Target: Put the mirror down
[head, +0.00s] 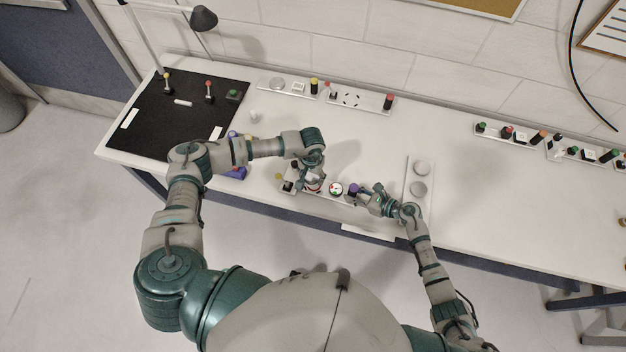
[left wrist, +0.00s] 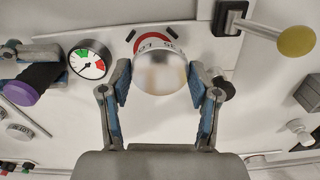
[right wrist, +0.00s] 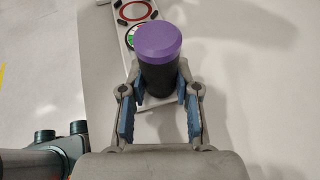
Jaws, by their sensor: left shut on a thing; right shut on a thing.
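I cannot pick out a flat mirror for certain. My left gripper (head: 312,178) is shut on a shiny silver-white rounded knob (left wrist: 160,72), which stands over a red-ringed label on a narrow pale panel (right wrist: 124,28). My right gripper (head: 368,197) is shut on the black body of an upright cylinder with a purple cap (right wrist: 158,42), at the panel's near end. The cylinder also shows at the left in the left wrist view (left wrist: 32,86). A round red-green gauge (left wrist: 90,62) sits between the two grippers. The knob's base is partly hidden.
A lever with a yellow ball (left wrist: 296,41) stands beyond the knob. A plate with two grey discs (head: 421,168) lies right of my right gripper. A black mat (head: 187,110) with small controls and a lamp (head: 203,18) are at left. Wall-side strips hold several knobs; the right-hand table is mostly clear.

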